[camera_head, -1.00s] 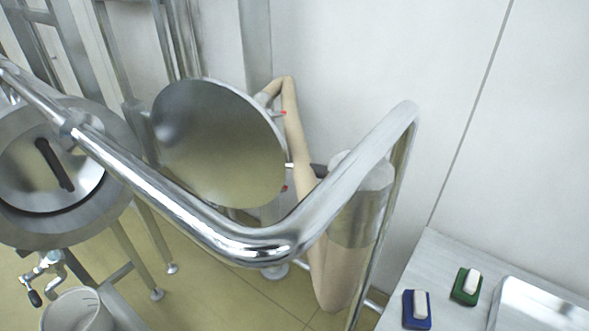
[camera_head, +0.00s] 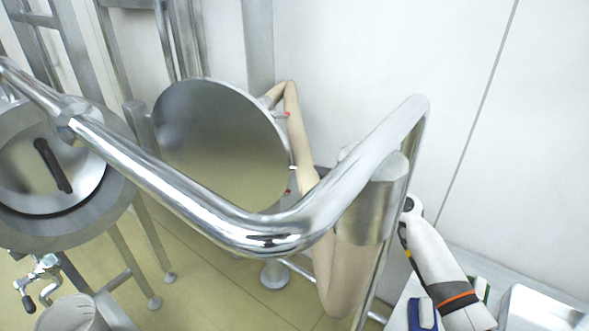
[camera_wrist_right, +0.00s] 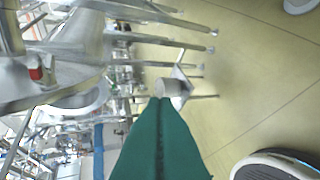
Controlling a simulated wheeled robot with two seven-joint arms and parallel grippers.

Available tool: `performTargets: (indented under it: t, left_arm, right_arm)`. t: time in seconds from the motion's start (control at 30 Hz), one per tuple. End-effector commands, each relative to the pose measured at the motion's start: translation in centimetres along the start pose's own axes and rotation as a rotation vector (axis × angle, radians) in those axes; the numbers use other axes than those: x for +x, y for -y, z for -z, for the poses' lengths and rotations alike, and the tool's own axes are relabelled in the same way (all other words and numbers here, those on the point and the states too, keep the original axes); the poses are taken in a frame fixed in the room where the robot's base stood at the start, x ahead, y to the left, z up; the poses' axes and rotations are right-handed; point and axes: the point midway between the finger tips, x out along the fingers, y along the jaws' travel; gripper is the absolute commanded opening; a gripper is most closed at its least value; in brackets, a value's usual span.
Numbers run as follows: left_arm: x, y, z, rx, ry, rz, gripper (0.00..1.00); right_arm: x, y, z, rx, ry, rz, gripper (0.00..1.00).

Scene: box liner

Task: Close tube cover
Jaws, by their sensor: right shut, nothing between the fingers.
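A large round metal cover (camera_head: 220,145) stands open on edge, tilted, behind the railing in the head view. A beige tube (camera_head: 303,140) runs behind and beside it, down toward the floor. A metal cylinder (camera_head: 366,215) stands at the right end of the railing, partly hidden by it. My left gripper is in neither view.
A thick shiny railing (camera_head: 200,205) crosses in front of the cover. A round metal vessel lid with a black handle (camera_head: 52,165) is at the left. A blue switch box (camera_head: 422,315) sits on the lower-right table. Yellowish floor (camera_head: 215,285) lies below.

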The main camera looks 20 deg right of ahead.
Motion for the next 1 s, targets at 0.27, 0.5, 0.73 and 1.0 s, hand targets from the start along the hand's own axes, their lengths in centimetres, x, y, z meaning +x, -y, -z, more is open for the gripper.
performTargets:
  t: [0.27, 0.5, 0.73, 1.0]
  left_arm:
    - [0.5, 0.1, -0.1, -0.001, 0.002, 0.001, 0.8]
    - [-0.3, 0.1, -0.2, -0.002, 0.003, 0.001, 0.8]
    - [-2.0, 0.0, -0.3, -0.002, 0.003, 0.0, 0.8]
    - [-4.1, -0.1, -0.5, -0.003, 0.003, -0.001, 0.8]
  right_arm:
    - [-8.5, -12.2, -6.2, 0.061, -0.015, -0.369, 0.0]
    - [-8.3, -14.6, -6.6, 0.067, -0.025, -0.421, 0.0]
    - [-4.0, -16.6, -6.5, 0.067, -0.027, -0.42, 0.0]
    - [-0.3, -18.2, -5.2, 0.067, -0.024, -0.415, 0.0]
